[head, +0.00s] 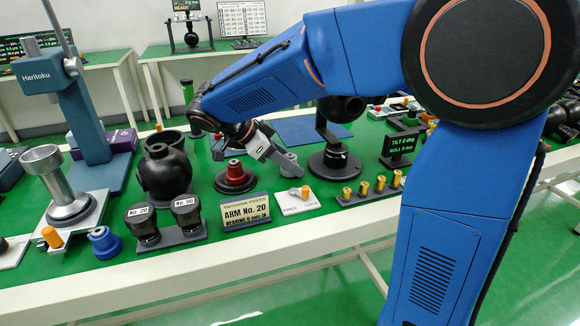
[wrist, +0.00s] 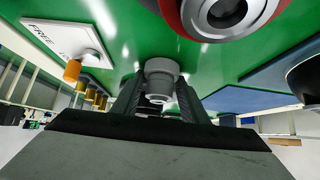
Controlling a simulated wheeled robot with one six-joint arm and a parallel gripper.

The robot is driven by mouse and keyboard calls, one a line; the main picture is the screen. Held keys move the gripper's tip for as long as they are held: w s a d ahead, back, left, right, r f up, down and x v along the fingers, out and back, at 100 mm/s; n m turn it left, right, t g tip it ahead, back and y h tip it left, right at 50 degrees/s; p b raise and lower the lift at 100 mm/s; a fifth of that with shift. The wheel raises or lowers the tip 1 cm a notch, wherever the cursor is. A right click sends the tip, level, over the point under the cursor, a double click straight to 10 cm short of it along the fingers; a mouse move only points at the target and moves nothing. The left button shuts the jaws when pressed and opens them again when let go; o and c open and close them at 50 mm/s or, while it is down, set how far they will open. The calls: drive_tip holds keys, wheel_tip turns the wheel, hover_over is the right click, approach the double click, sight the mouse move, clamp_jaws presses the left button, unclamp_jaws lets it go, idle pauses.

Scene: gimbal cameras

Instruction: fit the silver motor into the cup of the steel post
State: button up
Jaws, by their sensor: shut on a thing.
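The silver motor (head: 290,162) is a short grey cylinder standing at the middle of the green bench in the head view. In the wrist view the motor (wrist: 161,70) sits between my two dark fingers. My gripper (head: 280,164) reaches down to it from the left and is shut on it; it also shows in the wrist view (wrist: 159,98). Whether the motor touches the bench is hard to tell. The steel post (head: 60,188) stands at the far left of the head view, its flared cup (head: 42,158) facing up, well apart from my gripper.
A red-topped black base (head: 235,178) stands close left of the motor, and a black stand (head: 334,160) close right. In front are a white plate (head: 298,203) with an orange knob, a sign (head: 246,212) and brass pegs (head: 364,188). A black round housing (head: 165,172) stands between motor and post.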

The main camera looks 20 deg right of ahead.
sight(290, 155)
wheel_tip(290, 155, up, 10)
idle(0.6)
